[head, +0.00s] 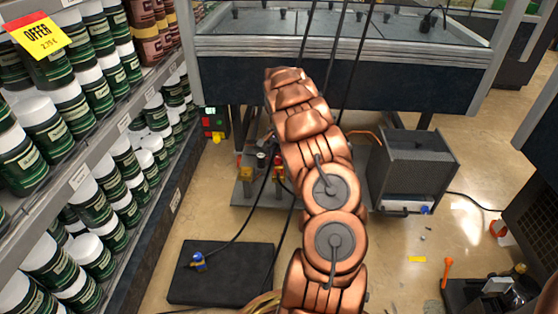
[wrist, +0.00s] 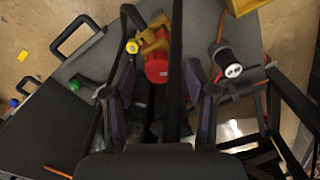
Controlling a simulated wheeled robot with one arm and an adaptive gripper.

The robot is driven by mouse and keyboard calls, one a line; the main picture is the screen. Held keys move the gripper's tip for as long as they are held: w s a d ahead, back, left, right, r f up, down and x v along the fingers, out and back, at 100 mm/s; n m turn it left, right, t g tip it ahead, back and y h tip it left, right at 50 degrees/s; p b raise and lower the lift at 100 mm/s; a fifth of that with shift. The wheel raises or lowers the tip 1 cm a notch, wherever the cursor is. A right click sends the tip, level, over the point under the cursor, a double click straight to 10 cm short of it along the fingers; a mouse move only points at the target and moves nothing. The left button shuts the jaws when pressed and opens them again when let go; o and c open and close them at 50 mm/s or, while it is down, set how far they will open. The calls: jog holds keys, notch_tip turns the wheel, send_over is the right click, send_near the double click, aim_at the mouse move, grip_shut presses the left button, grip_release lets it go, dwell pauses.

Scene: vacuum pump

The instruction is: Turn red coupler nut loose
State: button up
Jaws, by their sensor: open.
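In the wrist view a red, round coupler nut (wrist: 157,71) sits below a yellow fitting (wrist: 154,42), close to a black upright bar or hose (wrist: 175,60). My gripper (wrist: 155,88) is open, with one dark finger on each side of the picture. The red nut shows between the fingers, toward their tips, nearer the left finger. I see no finger closed on it, and the exact distance to it cannot be told. In the head view my copper arm reaches to the pump area, and my gripper is hidden behind it.
A grey box (head: 412,165) stands right of my arm. A black mat (head: 222,272) with a blue fitting (head: 198,261) lies in front. Shelves of jars (head: 75,150) line the left. A black-and-white cylinder (wrist: 228,66) and a yellow-capped part (wrist: 131,47) stand near the nut.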

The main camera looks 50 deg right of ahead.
jog(key=shift+f, duration=0.5)
grip_shut()
